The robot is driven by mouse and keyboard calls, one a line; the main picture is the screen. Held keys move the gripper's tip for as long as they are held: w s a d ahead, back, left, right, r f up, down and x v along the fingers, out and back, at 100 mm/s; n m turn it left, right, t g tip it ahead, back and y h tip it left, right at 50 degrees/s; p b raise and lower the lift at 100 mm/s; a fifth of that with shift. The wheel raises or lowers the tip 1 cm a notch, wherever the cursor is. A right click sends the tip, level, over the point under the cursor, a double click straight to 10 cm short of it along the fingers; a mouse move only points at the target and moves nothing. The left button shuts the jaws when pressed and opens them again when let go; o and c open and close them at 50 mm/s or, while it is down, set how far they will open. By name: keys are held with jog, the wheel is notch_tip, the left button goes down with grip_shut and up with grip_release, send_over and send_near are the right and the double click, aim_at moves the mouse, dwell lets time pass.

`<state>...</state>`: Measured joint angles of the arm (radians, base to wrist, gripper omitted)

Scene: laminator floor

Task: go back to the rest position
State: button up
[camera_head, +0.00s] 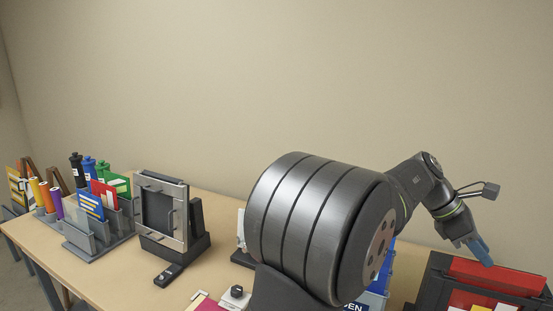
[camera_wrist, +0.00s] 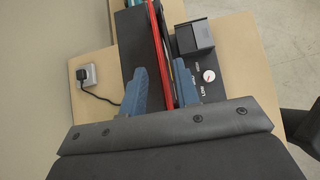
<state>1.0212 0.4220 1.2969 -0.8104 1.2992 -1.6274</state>
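My gripper (camera_head: 481,249) is at the right in the head view, pointing down just over a black machine with a red panel (camera_head: 497,277). In the wrist view my gripper (camera_wrist: 162,88) shows two blue fingers with a clear gap between them. No thing is seen clamped in the gap. The red strip (camera_wrist: 160,42) of the machine runs below the fingers, closer to the right one. Whether a finger touches the machine cannot be told. The arm is stretched out to the right.
A dial (camera_wrist: 209,76) and a dark box (camera_wrist: 194,39) sit beside the strip. In the head view, a framed stand (camera_head: 163,212) and a grey organiser (camera_head: 95,240) with folders stand left on the wooden table.

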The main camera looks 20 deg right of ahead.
jog(key=shift+x, duration=1.8)
jog(key=shift+w+a+r, duration=0.1)
jog(key=v, duration=1.7)
jog(key=x, duration=1.7)
notch_tip(320, 180, up, 14)
